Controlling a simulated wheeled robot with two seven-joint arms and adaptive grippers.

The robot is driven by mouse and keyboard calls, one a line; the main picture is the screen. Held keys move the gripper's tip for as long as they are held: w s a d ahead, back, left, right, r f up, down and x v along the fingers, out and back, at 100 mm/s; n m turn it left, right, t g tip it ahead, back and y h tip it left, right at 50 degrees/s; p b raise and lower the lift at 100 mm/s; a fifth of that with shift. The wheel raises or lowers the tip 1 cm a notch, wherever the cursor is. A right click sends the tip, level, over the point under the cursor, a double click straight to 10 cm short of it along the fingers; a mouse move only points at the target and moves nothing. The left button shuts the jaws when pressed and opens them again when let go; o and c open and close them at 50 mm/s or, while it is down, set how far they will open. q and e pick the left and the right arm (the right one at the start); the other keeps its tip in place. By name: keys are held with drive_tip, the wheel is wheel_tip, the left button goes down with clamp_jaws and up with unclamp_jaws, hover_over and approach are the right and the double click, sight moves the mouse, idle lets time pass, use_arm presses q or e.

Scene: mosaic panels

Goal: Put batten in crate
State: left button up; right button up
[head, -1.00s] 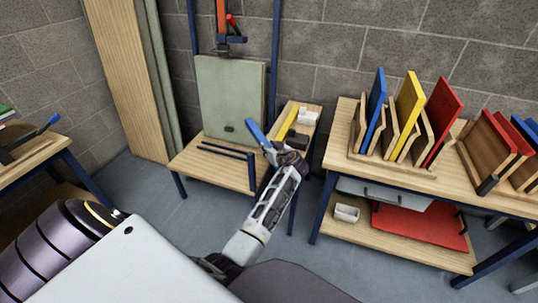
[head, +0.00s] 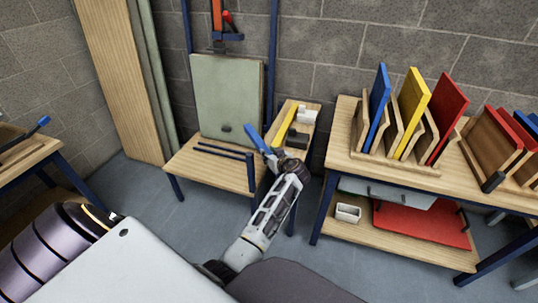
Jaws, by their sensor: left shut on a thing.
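My left gripper (head: 268,148) is over the right side of the low wooden bench in the head view. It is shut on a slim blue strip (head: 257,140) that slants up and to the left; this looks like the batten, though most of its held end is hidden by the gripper. A yellow strip (head: 286,124) lies close behind the gripper on the bench. I cannot pick out a clear crate; a small white open box (head: 348,213) stands on the lower shelf of the right table. My right gripper does not show.
On the right table (head: 343,135), a wooden rack holds blue, yellow and red panels (head: 446,105). Floor is clear between bench and table.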

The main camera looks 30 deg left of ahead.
use_arm(q)
drive_tip(key=shift+f, duration=0.1)
drive_tip(key=o, duration=1.2)
drive_tip(key=shift+c, duration=0.2)
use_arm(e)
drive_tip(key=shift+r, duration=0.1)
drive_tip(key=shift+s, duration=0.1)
